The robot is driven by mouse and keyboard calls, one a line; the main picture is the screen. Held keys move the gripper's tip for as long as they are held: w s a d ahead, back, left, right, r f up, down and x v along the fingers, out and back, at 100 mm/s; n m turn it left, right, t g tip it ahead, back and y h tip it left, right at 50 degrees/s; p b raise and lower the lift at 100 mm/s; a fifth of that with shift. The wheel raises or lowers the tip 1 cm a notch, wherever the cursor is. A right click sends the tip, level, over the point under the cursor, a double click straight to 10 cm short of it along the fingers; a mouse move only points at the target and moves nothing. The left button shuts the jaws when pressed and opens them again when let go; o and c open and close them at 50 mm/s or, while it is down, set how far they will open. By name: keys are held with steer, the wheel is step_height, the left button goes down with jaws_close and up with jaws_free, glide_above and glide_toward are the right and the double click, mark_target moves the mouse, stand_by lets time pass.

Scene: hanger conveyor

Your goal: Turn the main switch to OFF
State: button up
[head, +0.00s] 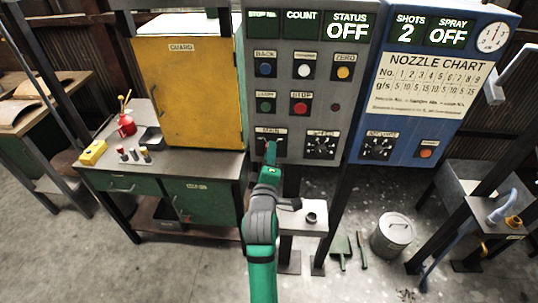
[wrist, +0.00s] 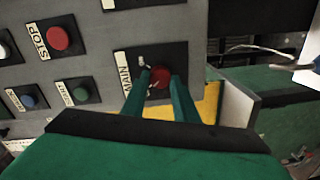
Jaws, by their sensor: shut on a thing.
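The main switch is a red knob (wrist: 160,73) on a black plate labelled MAIN, low on the left of the grey control panel (head: 320,85). My gripper (head: 271,150) reaches up to this plate from below in the head view and hides most of the knob. In the wrist view, the two green fingers of my gripper (wrist: 161,84) stand on either side of the red knob and are shut on it. I cannot tell which mark the knob points to. The STATUS display (head: 349,27) reads OFF.
Buttons sit above the switch, including a red STOP button (head: 300,107). The SPEED dial (head: 321,146) is close on the right. A blue panel (head: 420,100) stands further right. A yellow guard cabinet (head: 190,90) on a green bench is at left. A small stand (head: 300,220) is below.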

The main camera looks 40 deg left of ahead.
steer(key=shift+s+a+n, duration=0.15)
steer(key=shift+a+n, duration=0.05)
steer(key=shift+n, duration=0.3)
steer(key=o, duration=1.1)
steer(key=shift+d, duration=0.1)
steer(key=v, duration=1)
steer(key=shift+s+d, duration=0.15)
steer(key=shift+s, duration=0.1)
